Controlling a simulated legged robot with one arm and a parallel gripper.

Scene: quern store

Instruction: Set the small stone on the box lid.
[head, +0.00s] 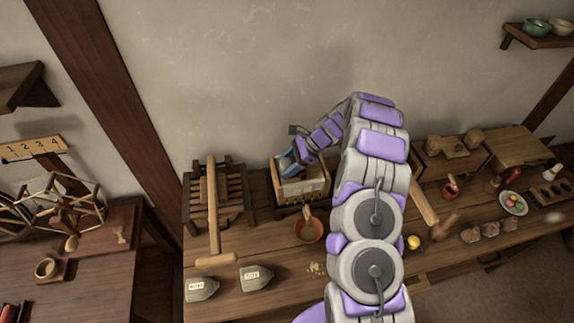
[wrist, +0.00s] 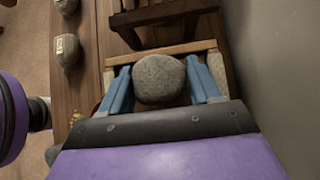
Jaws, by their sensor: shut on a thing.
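My gripper (head: 287,164) is over a pale wooden box (head: 308,188) near the back of the table. In the wrist view its two blue fingers (wrist: 161,85) are shut on a rounded grey small stone (wrist: 158,80). The stone is hard to make out in the head view. The wooden rim (wrist: 165,54) of the box shows around the fingers in the wrist view. I cannot tell whether the stone touches anything below. No box lid can be identified for certain; a flat board (head: 512,146) lies at the back right.
A slatted dark wooden rack (head: 232,188) stands left of the box. An orange bowl (head: 309,230) is in front. Two labelled grey weights (head: 202,289) (head: 256,278) sit at the front left. A chest (head: 450,164) with rounded things on top stands right. The wall is close behind.

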